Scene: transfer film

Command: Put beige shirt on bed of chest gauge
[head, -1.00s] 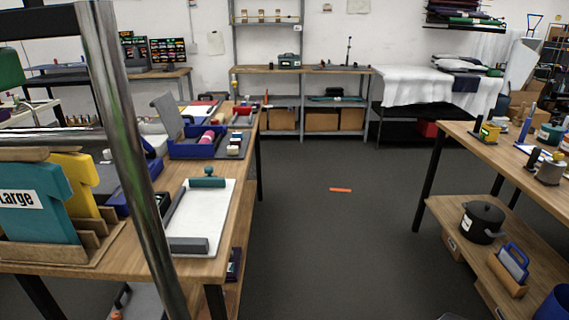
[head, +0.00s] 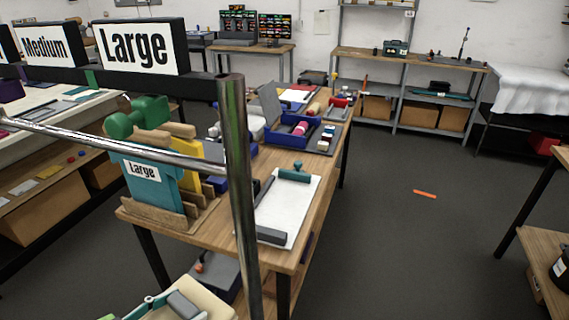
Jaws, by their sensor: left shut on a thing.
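My left gripper (head: 160,301), with teal links and a grey pad, shows at the bottom edge, left of centre. It is shut on a beige flat piece, which looks like the beige shirt (head: 207,300); most of it is cut off by the frame. The chest gauge stands on the wooden table above and to the right of them, with a white bed (head: 284,208), a grey bar (head: 271,236) at its near end and a teal slider (head: 297,173) at its far end. The bed is bare. The gripper is apart from it. My right gripper is out of view.
A metal rail post (head: 238,170) stands between the gripper and the gauge. A wooden rack (head: 160,218) holds a teal shirt (head: 150,182) and a yellow shirt (head: 189,168). A blue tray (head: 285,139) lies beyond the gauge. The floor to the right is open.

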